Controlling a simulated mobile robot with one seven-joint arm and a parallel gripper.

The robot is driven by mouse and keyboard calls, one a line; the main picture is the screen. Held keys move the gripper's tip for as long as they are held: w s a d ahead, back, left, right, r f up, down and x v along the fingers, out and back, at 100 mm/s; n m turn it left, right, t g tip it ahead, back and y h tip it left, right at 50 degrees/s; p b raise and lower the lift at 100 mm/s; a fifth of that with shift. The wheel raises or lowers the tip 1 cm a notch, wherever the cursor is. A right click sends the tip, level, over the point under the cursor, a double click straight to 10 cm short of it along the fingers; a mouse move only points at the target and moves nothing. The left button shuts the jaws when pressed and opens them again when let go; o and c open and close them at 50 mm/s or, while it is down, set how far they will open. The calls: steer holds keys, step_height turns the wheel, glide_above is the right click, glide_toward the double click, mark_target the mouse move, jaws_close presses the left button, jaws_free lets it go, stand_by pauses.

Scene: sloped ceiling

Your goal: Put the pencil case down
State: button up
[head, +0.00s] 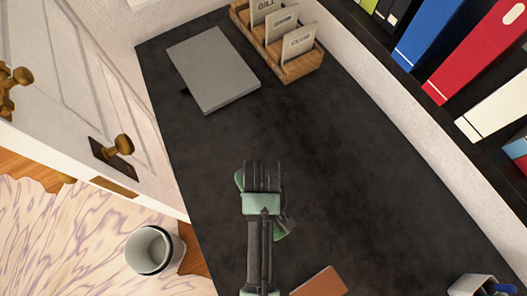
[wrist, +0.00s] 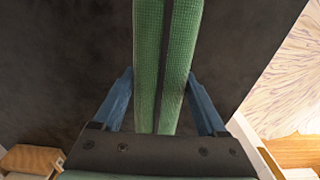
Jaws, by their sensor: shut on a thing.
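The pencil case (wrist: 148,60) is green with a dark stripe along its length. In the wrist view it runs up between the two blue fingers of my gripper (wrist: 160,85), which is shut on it. In the head view my gripper (head: 262,178) is over the black desk top (head: 330,140), and green ends of the pencil case (head: 284,228) show beside it. The rest of the case is hidden under my arm. I cannot tell whether the case touches the desk.
A closed grey laptop (head: 213,70) and a wooden letter holder (head: 300,62) stand at the back. A brown notebook (head: 320,284) and a pen cup (head: 478,286) are near the front. A shelf of binders (head: 480,50) runs along the right. The desk's middle right is clear.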

steer(key=shift+w+f, duration=0.1)
steer(key=shift+f, duration=2.05)
steer(key=o, duration=1.5)
steer(key=shift+f, duration=0.15)
steer(key=shift+c, duration=0.2)
